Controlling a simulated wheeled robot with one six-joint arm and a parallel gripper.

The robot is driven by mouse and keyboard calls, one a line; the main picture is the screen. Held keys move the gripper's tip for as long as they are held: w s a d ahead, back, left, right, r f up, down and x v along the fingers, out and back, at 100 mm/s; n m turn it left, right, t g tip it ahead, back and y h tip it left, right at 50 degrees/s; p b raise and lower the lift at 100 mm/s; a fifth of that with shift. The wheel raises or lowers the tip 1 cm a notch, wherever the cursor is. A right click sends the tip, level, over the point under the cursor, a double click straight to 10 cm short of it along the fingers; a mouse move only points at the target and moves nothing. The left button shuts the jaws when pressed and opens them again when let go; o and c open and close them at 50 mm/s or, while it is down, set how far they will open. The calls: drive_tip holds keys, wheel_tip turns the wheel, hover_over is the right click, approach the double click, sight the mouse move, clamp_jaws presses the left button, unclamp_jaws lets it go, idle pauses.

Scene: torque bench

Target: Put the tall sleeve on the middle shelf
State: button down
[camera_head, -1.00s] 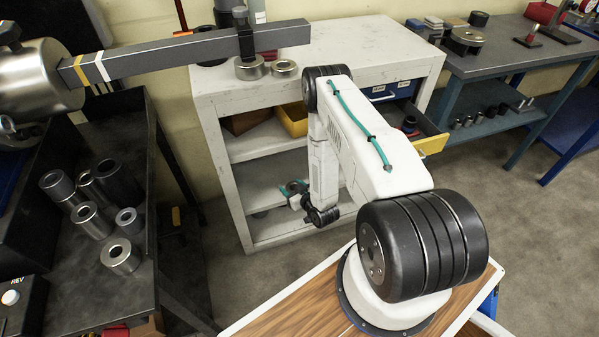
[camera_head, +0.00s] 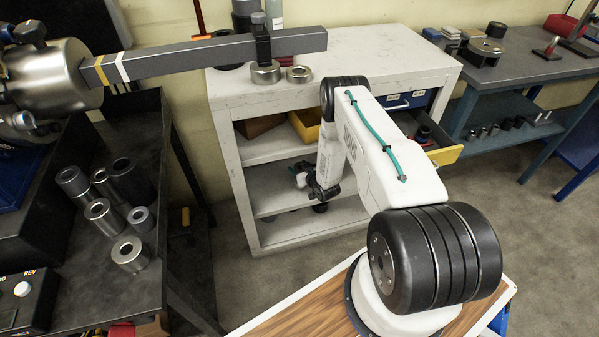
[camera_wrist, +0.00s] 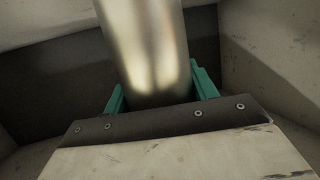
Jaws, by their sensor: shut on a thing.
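The tall sleeve (camera_wrist: 148,50) is a shiny metal cylinder. In the wrist view it stands between the two teal fingers of my gripper (camera_wrist: 155,92), which is shut on it. Its far end runs out of the top of that view. In the head view my gripper (camera_head: 300,172) is inside the open front of the white cabinet (camera_head: 245,210), over the middle shelf (camera_head: 268,200). The sleeve is too small and hidden there to make out. I cannot tell whether it touches the shelf.
A yellow bin (camera_head: 306,124) and a brown box (camera_head: 258,126) sit on the shelf above. A yellow-fronted drawer (camera_head: 446,154) is open at the right. Several sleeves stand on the dark bench (camera_head: 85,262) at left. A long grey bar (camera_head: 200,54) crosses above.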

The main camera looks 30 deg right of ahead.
drive_tip(key=shift+w+d+f, duration=0.1)
drive_tip(key=shift+w+d, duration=0.1)
drive_tip(key=shift+w, duration=0.2)
drive_tip(key=shift+f, duration=1.45)
drive_tip(key=shift+f, duration=0.1)
drive_tip(key=shift+c, duration=2.3)
unclamp_jaws()
drive_tip(key=shift+s+f, duration=0.15)
drive_tip(key=shift+s, duration=0.1)
drive_tip(key=v, duration=1.2)
